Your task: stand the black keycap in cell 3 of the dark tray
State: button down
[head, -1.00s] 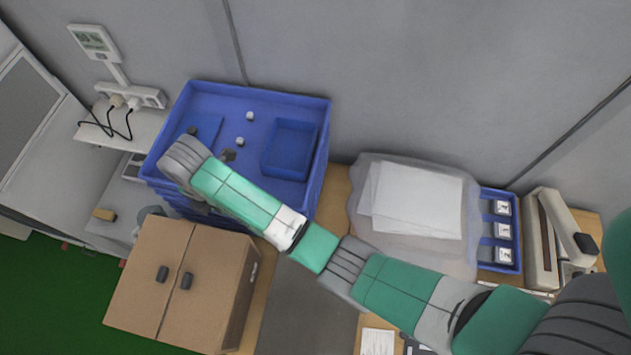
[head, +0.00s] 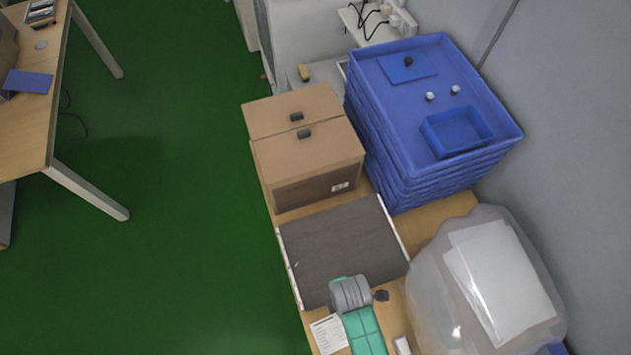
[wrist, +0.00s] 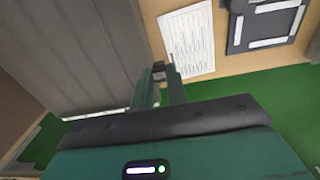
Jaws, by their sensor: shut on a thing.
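My gripper (wrist: 159,84) is shut on a small dark block, the black keycap (wrist: 158,70), between its fingertips in the wrist view. In the head view my gripper (head: 381,296) is at the bottom, over the table by the grey mat; the keycap cannot be made out there. A dark grey flat piece with white strips (wrist: 258,27), which looks like the dark tray, lies at the upper right of the wrist view, apart from the gripper. It is cut off by the frame and no cell numbers are readable.
A printed sheet (wrist: 187,42) lies between the gripper and the dark piece. The grey mat (head: 340,245) is bare. A cardboard box (head: 310,155) and stacked blue crates (head: 400,130) stand behind; the top crate holds white pieces. A bagged stack (head: 490,285) stands right.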

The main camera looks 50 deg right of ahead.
jog(key=shift+s+a, duration=0.25)
jog(key=w+d, duration=0.2)
jog(key=w, duration=0.2)
jog(key=w+d+f, duration=0.1)
jog(key=w+d, duration=0.2)
jog(key=w, duration=0.2)
jog(key=w+d, duration=0.2)
jog(key=w, duration=0.2)
jog(key=shift+w+d+f, duration=0.2)
jog(key=shift+w+f, duration=0.1)
jog(key=shift+w, duration=0.05)
jog(key=shift+w+d+f+b, duration=0.15)
jog(key=shift+f+b, duration=0.15)
jog(key=shift+f, duration=0.6)
jog(key=shift+w+d+f+b, duration=0.15)
jog(key=shift+f+b, duration=0.1)
jog(key=shift+f, duration=0.6)
jog(key=shift+a+f, duration=0.1)
jog(key=c, duration=1.4)
grip_release()
notch_tip(320, 180, up, 12)
jog(key=shift+r+p, duration=0.1)
jog(key=shift+p, duration=0.85)
